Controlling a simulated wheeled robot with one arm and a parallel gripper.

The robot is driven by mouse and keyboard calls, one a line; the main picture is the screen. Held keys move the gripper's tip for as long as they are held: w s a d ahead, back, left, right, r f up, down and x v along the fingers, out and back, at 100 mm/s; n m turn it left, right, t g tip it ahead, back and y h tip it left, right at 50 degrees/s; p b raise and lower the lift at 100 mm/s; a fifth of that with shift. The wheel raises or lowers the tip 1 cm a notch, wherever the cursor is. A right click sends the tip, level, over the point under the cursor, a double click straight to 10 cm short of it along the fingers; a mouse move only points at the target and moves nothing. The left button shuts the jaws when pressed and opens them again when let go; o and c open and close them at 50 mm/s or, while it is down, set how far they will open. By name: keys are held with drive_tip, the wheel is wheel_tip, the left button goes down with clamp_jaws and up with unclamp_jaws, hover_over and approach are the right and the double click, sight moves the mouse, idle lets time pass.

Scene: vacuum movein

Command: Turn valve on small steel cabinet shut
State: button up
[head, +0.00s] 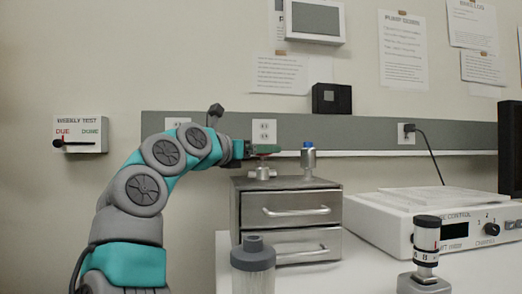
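The small steel cabinet (308,229) stands on the white bench, with two drawers and bar handles. A small metal valve (262,173) sits on its top at the left. A thin red part, which looks like the valve's lever, shows just above the valve body. My gripper (262,150) reaches in from the left, level with this lever and touching or very close to it. The gripper hides part of the lever, so its full angle is unclear. I cannot tell whether the fingers are closed on it.
A metal cylinder with a blue cap (308,160) stands on the cabinet, right of the valve. A grey-capped canister (253,267) stands in front. A white control unit (440,225) and a black-topped device (425,255) are at right. A wall strip with outlets (225,128) runs behind.

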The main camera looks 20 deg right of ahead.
drive_tip(key=v, duration=0.7)
drive_tip(key=shift+a+r, duration=0.1)
drive_tip(key=shift+a, duration=0.05)
